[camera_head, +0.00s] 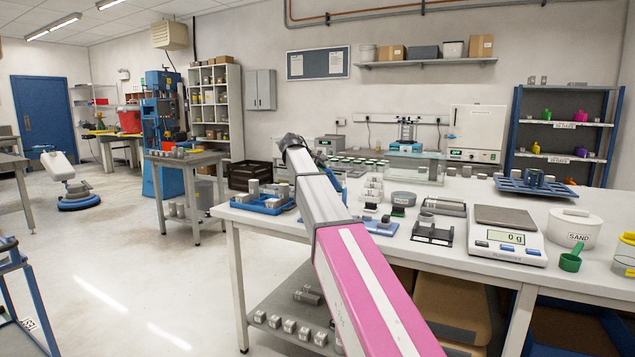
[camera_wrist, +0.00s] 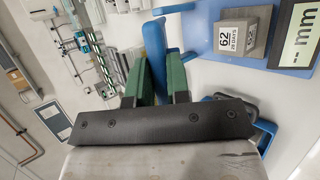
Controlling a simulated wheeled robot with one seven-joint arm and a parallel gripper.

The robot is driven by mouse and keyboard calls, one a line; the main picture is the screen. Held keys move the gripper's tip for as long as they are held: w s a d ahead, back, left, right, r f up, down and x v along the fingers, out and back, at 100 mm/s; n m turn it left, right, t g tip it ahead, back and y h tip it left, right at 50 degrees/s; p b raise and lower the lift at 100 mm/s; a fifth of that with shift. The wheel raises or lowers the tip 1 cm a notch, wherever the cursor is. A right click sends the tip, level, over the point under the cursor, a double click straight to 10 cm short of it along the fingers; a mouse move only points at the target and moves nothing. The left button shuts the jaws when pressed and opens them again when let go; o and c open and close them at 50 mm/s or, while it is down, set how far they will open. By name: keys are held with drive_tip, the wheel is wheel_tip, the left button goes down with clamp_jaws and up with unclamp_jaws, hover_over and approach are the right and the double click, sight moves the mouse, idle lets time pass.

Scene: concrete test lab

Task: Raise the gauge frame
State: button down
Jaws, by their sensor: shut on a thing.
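In the wrist view my gripper (camera_wrist: 157,66) has two green fingers reaching past a dark crossbar. They are closed on the upright blue bar of the gauge frame (camera_wrist: 154,37). More blue of the frame shows to the right of the crossbar, but its full shape is hidden. A grey cube (camera_wrist: 238,35) labelled "62 28 DAYS" sits on a blue base (camera_wrist: 200,36) to the right. Beside it a display (camera_wrist: 302,40) reads "-- mm". In the head view my arm hides the gripper; a bit of blue shows behind it.
The white bench carries a scale (camera_head: 506,236) reading 0 g, a white sand tub (camera_head: 574,229), a blue tray of samples (camera_head: 264,207) at left and a blue rack (camera_head: 537,188) at the back. A glass-sided tank (camera_head: 415,167) stands behind. Open floor lies left of the bench.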

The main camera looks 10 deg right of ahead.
drive_tip(key=shift+g+y, duration=0.5)
drive_tip(key=shift+g, duration=0.1)
drive_tip(key=w+d+r, duration=0.2)
drive_tip(key=w+r, duration=0.1)
drive_tip(key=w+d+r, duration=0.1)
drive_tip(key=w, duration=0.1)
drive_tip(key=shift+d+r, duration=0.15)
drive_tip(key=w+d+r+g+y, duration=0.1)
drive_tip(key=w+d, duration=0.5)
drive_tip(key=w, duration=0.2)
drive_tip(key=shift+w+d+n, duration=0.2)
drive_tip(key=shift+n, duration=0.1)
drive_tip(key=shift+w+d, duration=0.1)
drive_tip(key=c, duration=1.4)
unclamp_jaws()
drive_tip(key=shift+o, duration=0.2)
drive_tip(key=shift+w+d, duration=0.15)
